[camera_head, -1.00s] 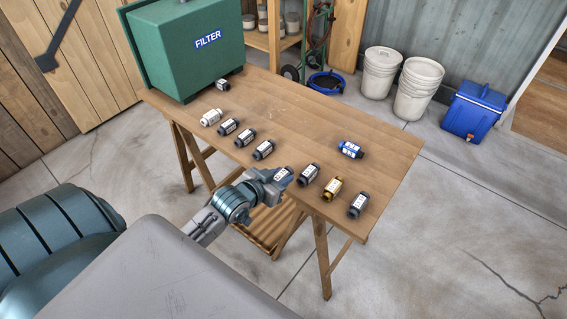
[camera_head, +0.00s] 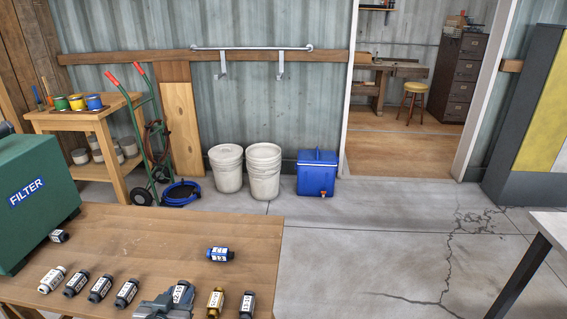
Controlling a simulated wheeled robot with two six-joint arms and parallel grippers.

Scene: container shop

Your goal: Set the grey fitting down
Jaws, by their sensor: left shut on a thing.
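My left gripper (camera_head: 160,304) is at the bottom edge of the head view, over the front of the wooden workbench (camera_head: 150,233). It is shut on a grey fitting, mostly hidden by the jaws and the picture's lower edge. A labelled grey fitting (camera_head: 180,292) shows right at the jaws; I cannot tell whether it is the held one or one just beyond it. I cannot tell how high the held fitting is above the bench. My right gripper is out of view.
Left of the gripper stand a white fitting (camera_head: 52,279) and grey ones (camera_head: 126,292). Right are a gold fitting (camera_head: 215,302) and a dark grey one (camera_head: 247,304). A blue fitting (camera_head: 220,254) lies farther back. A green FILTER box (camera_head: 35,200) stands left. The bench's back middle is clear.

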